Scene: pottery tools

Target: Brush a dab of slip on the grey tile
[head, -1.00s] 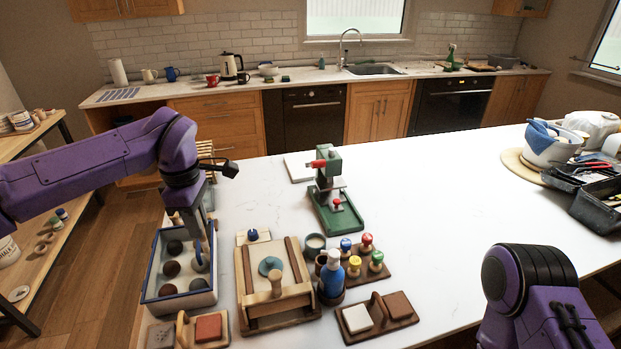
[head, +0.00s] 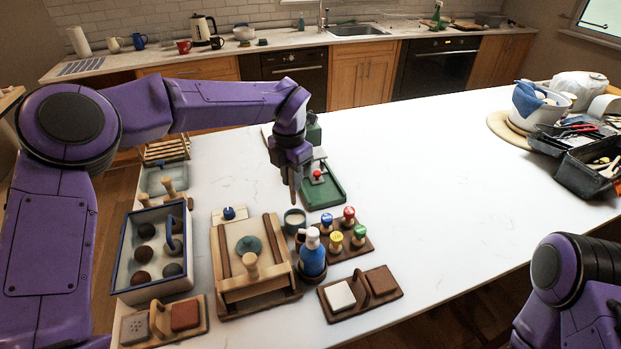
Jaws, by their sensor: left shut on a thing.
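My left gripper (head: 293,172) is above the middle of the worktop, just above and behind a small grey cup (head: 295,213) with pale slip in it. It is shut on a slim brownish thing that points down towards the cup, probably the brush; the fingers hide most of it. I cannot tell whether its tip touches the cup. A grey tile with small dark holes (head: 134,328) lies at the front left on a wooden holder, beside a red-brown tile (head: 185,315). My right gripper is out of view; only its arm shows at the lower right.
A blue-rimmed crate (head: 125,262) with dark balls stands at left. A wooden press frame (head: 226,285), a blue bottle (head: 312,257), several coloured-knob stamps (head: 347,222) and a holder with white and brown tiles (head: 340,297) crowd the front. A green stand (head: 325,192) is behind.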

